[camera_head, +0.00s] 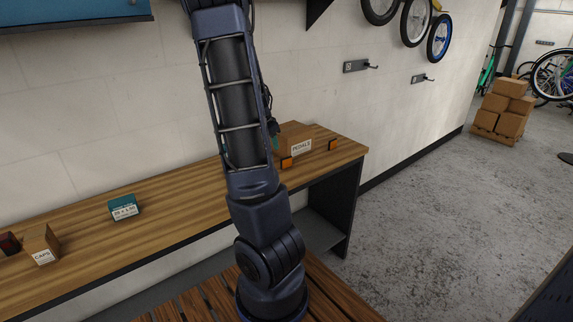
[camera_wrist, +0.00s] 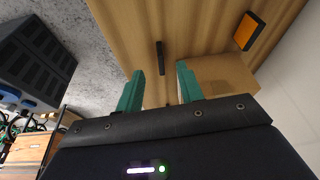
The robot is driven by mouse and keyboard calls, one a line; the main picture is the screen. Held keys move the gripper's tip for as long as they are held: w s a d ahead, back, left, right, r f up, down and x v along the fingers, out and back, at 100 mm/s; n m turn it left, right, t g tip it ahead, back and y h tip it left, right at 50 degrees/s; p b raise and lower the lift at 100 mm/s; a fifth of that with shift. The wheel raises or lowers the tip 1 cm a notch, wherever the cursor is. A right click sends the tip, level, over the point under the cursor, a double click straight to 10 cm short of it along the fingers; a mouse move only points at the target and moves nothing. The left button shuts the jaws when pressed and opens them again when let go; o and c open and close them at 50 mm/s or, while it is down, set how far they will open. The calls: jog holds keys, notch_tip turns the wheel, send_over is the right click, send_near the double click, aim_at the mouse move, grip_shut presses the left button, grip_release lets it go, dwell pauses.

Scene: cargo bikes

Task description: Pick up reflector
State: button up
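Two small orange reflectors stand on the wooden bench in the head view. One reflector (camera_head: 286,163) is just in front of the PEDALS box, beside my arm. The other reflector (camera_head: 333,145) is to the right, near the bench's end. In the wrist view an orange reflector with dark edges (camera_wrist: 250,31) is at the upper right, beyond my fingers. A thin dark bar (camera_wrist: 160,57) lies ahead between the fingers; I cannot tell whether it is a reflector seen edge-on. My gripper (camera_wrist: 159,69) is open, with green fingers apart and nothing visibly held. My arm mostly hides it in the head view.
The cardboard PEDALS box (camera_head: 297,143) is close beside my gripper; a cardboard box (camera_wrist: 217,75) shows beside the right finger. A teal box (camera_head: 124,207) and CAPS box (camera_head: 41,245) are on the bench (camera_head: 180,215) at left. The wall runs behind.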

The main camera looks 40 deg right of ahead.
aim_at(286, 159)
jog(key=shift+m+g+h, duration=0.3)
jog(key=shift+m+h, duration=0.2)
jog(key=shift+m, duration=0.2)
jog(key=shift+d+r+x, duration=0.2)
jog(key=shift+d+x, duration=0.25)
jog(key=shift+x, duration=1.8)
jog(key=shift+d+r+x, duration=0.2)
jog(key=shift+d+x, duration=0.3)
jog(key=shift+x, duration=1.75)
jog(key=shift+d+r+x, duration=0.2)
jog(key=shift+d+x, duration=0.25)
jog(key=shift+x, duration=1.85)
jog(key=shift+w, duration=0.15)
jog(key=shift+c, duration=0.3)
grip_shut()
